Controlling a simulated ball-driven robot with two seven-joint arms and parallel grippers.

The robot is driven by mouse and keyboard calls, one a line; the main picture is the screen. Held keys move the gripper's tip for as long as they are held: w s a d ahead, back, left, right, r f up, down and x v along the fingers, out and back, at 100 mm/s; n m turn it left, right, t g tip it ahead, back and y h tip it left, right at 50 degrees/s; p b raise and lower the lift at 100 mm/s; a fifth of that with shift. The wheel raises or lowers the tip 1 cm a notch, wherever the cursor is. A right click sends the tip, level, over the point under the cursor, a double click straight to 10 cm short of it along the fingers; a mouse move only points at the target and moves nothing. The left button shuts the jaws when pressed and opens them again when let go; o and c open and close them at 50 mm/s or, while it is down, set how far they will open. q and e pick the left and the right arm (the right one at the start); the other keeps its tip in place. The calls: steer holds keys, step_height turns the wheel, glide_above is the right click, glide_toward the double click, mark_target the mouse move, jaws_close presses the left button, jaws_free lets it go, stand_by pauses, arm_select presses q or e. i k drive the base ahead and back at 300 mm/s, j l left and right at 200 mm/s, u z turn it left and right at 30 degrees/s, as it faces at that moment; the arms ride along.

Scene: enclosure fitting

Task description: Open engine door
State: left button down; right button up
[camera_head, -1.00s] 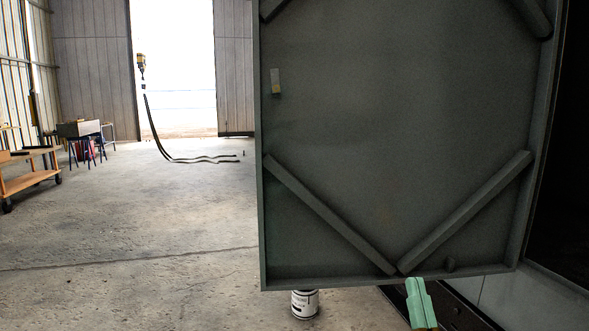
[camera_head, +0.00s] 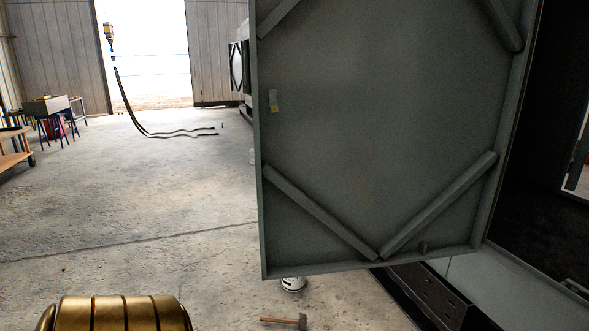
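The engine door (camera_head: 375,125) is a large grey-green panel that fills the middle and right of the head view. It stands swung out from the dark enclosure opening (camera_head: 545,130) at the right, so its inner face with diagonal braces shows. A small light tab (camera_head: 273,100) sits near its left edge. Neither gripper is in view, and no gripper shows touching the visible part of the door. A gold rounded part at the bottom left looks like one of my own arm links.
A white can (camera_head: 292,285) stands on the floor just below the door's lower edge. A hammer (camera_head: 285,320) lies in front of it. A dark perforated step (camera_head: 428,295) runs below the door.

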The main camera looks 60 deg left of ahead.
mark_target(385, 145)
steer(key=j+z, duration=0.2)
steer(key=z, duration=0.15)
steer(key=j+z, duration=0.15)
steer(key=z, duration=0.25)
steer(key=j+z, duration=0.15)
steer(key=z, duration=0.2)
steer(key=k+j+z, duration=0.25)
steer(key=j, duration=0.3)
steer(key=k+j+z, duration=0.3)
steer(key=j, duration=0.2)
steer(key=k+j+z, duration=0.25)
steer(key=k+j, duration=0.15)
